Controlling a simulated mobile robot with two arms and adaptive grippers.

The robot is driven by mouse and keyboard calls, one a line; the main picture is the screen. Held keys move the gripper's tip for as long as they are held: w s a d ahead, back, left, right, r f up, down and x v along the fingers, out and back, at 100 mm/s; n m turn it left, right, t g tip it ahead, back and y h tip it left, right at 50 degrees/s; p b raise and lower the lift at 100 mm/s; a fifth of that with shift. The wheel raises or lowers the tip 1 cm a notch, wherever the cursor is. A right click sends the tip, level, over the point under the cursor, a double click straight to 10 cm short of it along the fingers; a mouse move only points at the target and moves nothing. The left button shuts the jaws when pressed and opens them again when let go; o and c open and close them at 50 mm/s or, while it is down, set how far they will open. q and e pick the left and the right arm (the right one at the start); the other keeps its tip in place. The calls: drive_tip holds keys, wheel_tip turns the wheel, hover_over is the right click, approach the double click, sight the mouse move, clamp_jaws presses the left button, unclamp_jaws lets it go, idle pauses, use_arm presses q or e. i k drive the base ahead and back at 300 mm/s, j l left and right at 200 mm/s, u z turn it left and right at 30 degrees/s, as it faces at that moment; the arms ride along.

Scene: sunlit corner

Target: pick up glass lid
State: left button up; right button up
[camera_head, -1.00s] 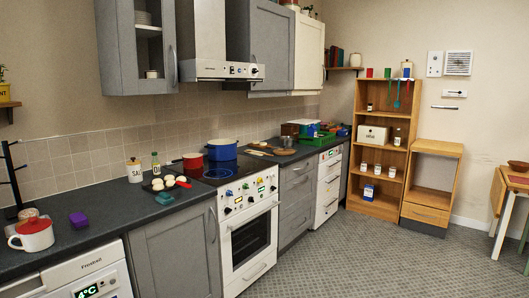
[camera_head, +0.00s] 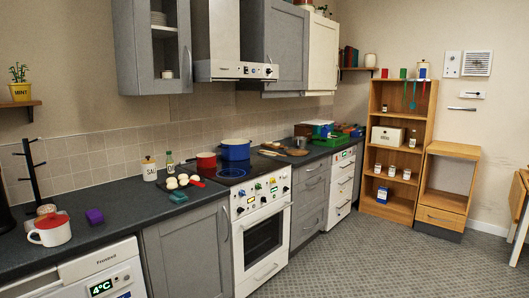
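I cannot make out a glass lid for certain in the head view. A blue pot (camera_head: 235,149) stands on the black hob (camera_head: 232,172) of the white stove, and a smaller red pot (camera_head: 206,160) stands to its left. Whether a clear lid lies on either pot is too small to tell. Neither of my grippers is in view.
The tiled floor (camera_head: 362,262) is clear.

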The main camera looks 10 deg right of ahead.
sight(296, 150)
drive_tip(key=i+l+z, duration=0.4)
drive_tip(key=i, duration=0.4)
drive_tip(key=i+z, duration=0.4)
drive_tip(key=i, duration=0.35)
drive_tip(key=i+u, duration=0.15)
drive_tip(key=i, duration=0.35)
drive_tip(key=i+l+u, duration=0.1)
drive_tip(key=i, duration=0.4)
drive_tip(key=i+l+u, duration=0.15)
drive_tip(key=i, duration=0.35)
drive_tip(key=i+l+u, duration=0.1)
drive_tip(key=i+l, duration=0.2)
drive_tip(key=i, duration=0.2)
